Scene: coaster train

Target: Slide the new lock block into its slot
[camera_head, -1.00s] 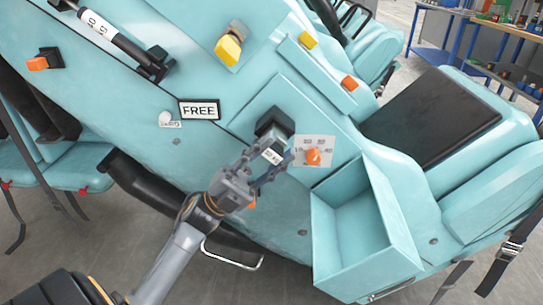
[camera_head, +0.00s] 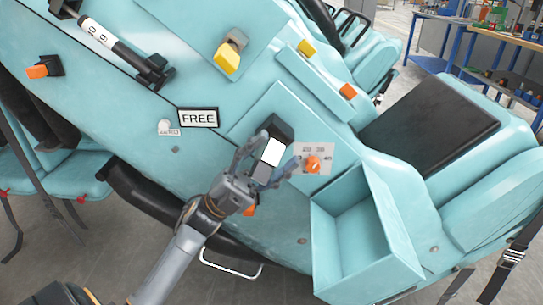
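The lock block (camera_head: 264,174) is grey. It sits with its far end at the dark slot housing (camera_head: 281,127) on the teal car side, with a plain white face (camera_head: 273,151) showing next to the housing. My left gripper (camera_head: 279,147) reaches up from the lower left, with one finger on each side of the block. The fingers look spread, with a gap beside the block on the left. How deep the block sits in the housing is hard to tell. My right gripper is out of view.
An orange knob (camera_head: 312,164) on a marked plate is close to the right finger. An open teal bin (camera_head: 350,225) stands at lower right. A FREE sign (camera_head: 198,117), a yellow block (camera_head: 228,58) and a black-and-white cylinder (camera_head: 98,33) are on the panel further left.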

